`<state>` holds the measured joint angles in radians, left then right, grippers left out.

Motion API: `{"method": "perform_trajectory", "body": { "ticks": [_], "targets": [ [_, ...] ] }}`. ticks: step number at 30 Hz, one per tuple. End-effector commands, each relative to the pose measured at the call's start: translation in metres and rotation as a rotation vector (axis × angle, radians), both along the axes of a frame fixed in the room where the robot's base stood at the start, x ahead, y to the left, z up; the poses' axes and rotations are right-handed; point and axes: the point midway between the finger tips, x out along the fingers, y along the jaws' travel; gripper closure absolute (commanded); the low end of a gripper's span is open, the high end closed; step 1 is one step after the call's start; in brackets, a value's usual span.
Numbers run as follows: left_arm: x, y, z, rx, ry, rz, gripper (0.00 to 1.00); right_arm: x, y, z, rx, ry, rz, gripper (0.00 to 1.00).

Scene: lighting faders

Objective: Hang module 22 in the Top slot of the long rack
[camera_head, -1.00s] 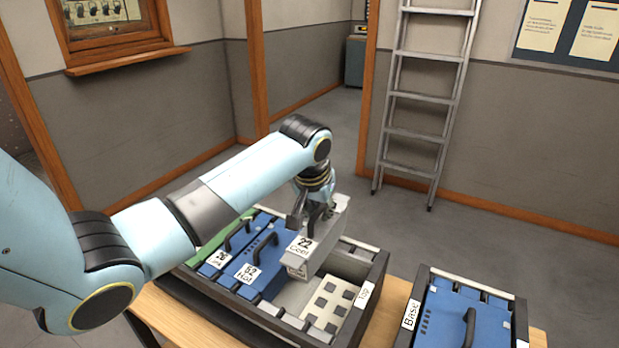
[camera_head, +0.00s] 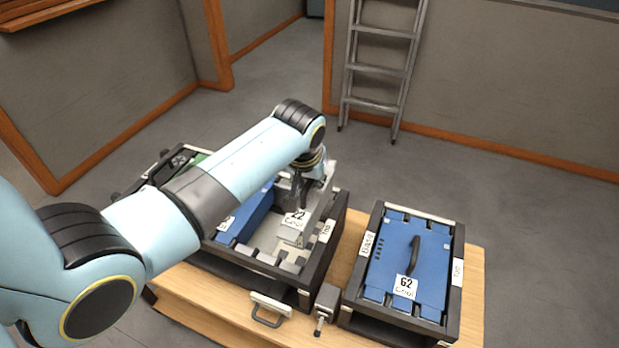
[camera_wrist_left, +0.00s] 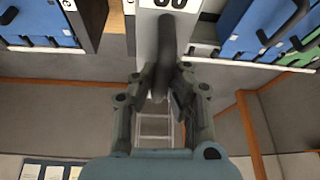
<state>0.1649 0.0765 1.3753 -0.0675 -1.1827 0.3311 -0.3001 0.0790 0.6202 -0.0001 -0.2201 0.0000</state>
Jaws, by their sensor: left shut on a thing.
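Module 22 (camera_head: 292,235) is a grey block with a white label reading 22. My left gripper (camera_head: 303,190) is shut on its dark handle, which shows between the fingers in the left wrist view (camera_wrist_left: 168,45). The long rack (camera_head: 336,238) is a dark frame with a light inner floor, and its right end carries a label reading Top (camera_head: 326,230). Module 22 is over the open bay at that end, beside a blue module (camera_head: 247,216). I cannot tell whether it touches the rack. My arm hides much of the rack. My right gripper is not in view.
A shorter rack (camera_head: 453,300) stands to the right with blue module 62 (camera_head: 405,255) in it. A ladder (camera_head: 380,65) stands behind.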

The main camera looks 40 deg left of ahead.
Motion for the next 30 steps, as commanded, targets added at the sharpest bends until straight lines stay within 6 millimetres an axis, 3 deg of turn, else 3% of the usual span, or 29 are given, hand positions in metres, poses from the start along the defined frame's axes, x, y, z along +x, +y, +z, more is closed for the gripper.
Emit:
{"method": "perform_trajectory", "body": {
  "ticks": [1, 10, 30],
  "targets": [
    [0.001, 0.0, -0.007, 0.001, -0.005, 0.0, 1.0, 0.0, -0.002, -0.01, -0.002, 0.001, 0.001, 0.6],
    [0.001, 0.0, -0.029, 0.001, -0.005, 0.0, 1.0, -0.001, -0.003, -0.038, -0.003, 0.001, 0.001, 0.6],
    [0.001, 0.001, -0.083, 0.001, -0.003, 0.0, 1.0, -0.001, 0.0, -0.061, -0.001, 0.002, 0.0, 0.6]
  ]
}}
